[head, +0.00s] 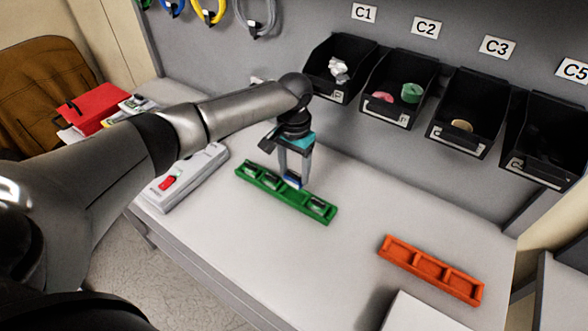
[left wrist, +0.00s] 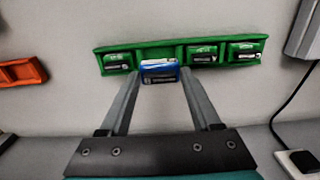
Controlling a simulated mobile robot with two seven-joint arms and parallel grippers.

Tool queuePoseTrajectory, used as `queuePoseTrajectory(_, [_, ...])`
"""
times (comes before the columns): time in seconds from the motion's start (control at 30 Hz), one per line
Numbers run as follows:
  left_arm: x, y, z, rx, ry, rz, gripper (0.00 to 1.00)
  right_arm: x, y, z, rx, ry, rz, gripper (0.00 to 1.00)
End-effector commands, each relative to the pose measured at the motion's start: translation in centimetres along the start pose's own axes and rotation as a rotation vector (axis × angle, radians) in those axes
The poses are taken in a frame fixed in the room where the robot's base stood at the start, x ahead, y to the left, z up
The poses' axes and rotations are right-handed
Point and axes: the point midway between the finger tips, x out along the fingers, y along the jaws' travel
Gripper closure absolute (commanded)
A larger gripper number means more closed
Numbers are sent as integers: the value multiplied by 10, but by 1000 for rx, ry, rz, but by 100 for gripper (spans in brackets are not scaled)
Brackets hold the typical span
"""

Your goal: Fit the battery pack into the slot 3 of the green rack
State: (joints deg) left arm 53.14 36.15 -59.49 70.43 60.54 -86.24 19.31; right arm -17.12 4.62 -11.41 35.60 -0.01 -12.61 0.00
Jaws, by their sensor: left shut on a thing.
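The green rack (head: 287,197) lies on the white table, long and tilted down to the right. In the left wrist view the rack (left wrist: 170,50) holds green-and-dark packs in its other slots. My left gripper (head: 293,176) is above the rack, shut on a blue battery pack (head: 292,182). In the left wrist view the blue battery pack (left wrist: 159,71) sits between the fingertips, in front of the one slot without a green pack, third from the left in the head view. Its lower edge overlaps the rack; I cannot tell whether it touches. My right gripper is not in view.
An orange rack (head: 431,270) with empty slots lies to the right. A grey-white device with a red switch (head: 182,178) is left of the green rack. Black bins (head: 385,85) hang along the back wall. A white box (head: 425,315) stands at the front right. Table between racks is clear.

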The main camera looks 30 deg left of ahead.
Motion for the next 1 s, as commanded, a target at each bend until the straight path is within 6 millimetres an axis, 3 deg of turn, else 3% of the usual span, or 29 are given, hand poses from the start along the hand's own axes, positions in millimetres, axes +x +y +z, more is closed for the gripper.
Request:
queuePoseTrajectory(0.23, [18,0,0,0,0,-1,97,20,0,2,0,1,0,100])
queuePoseTrajectory(0.7, [48,0,0,0,0,1,97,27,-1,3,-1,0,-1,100])
queuePoseTrajectory(1.0, [52,0,-1,0,1,1,97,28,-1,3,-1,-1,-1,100])
